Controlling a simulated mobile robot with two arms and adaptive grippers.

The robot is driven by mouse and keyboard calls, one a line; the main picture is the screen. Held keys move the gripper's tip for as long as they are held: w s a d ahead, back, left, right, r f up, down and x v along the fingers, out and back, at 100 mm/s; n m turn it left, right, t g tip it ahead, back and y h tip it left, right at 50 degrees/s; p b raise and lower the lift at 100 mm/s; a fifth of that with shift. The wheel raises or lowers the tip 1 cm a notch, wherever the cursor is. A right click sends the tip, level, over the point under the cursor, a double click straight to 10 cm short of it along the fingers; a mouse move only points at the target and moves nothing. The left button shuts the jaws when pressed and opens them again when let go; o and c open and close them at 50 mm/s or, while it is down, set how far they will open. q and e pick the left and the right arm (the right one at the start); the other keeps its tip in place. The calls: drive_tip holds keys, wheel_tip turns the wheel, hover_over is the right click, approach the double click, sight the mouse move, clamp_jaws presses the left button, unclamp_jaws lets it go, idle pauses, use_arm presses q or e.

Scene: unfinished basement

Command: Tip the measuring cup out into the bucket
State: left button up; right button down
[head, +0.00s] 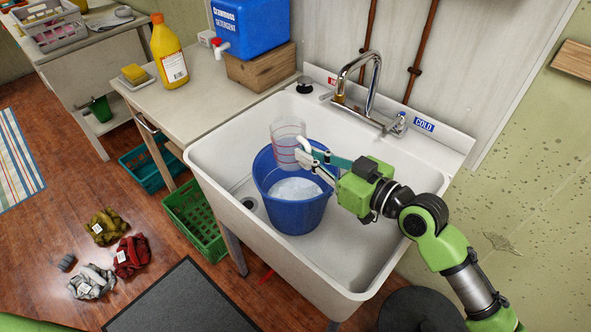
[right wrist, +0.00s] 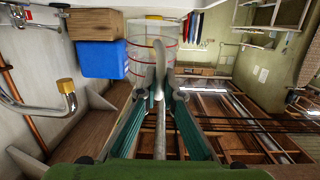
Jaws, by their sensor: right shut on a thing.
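The clear measuring cup (head: 287,142) with red marking lines is over the far left rim of the blue bucket (head: 290,215), in the head view. I cannot tell for sure which end is its mouth; no contents show in it. My right gripper (head: 308,155) is shut on the cup's pale handle, above the bucket. The right wrist view shows the cup (right wrist: 140,40) ahead of the gripper (right wrist: 160,92), with the handle between the fingers. The bucket stands in the sink and has white material inside. My left gripper is out of view.
The white sink (head: 345,270) has a faucet (head: 368,75) at its back. A counter (head: 190,105) to the left bears a yellow bottle (head: 169,52) and a blue detergent container (head: 248,25) on a wooden block (head: 262,68).

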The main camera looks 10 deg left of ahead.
sight(293, 137)
drive_tip(key=shift+r, duration=0.1)
drive_tip(key=shift+r+p, duration=1.45)
drive_tip(key=shift+r, duration=0.1)
drive_tip(key=shift+f, duration=0.1)
drive_tip(key=shift+s, duration=0.1)
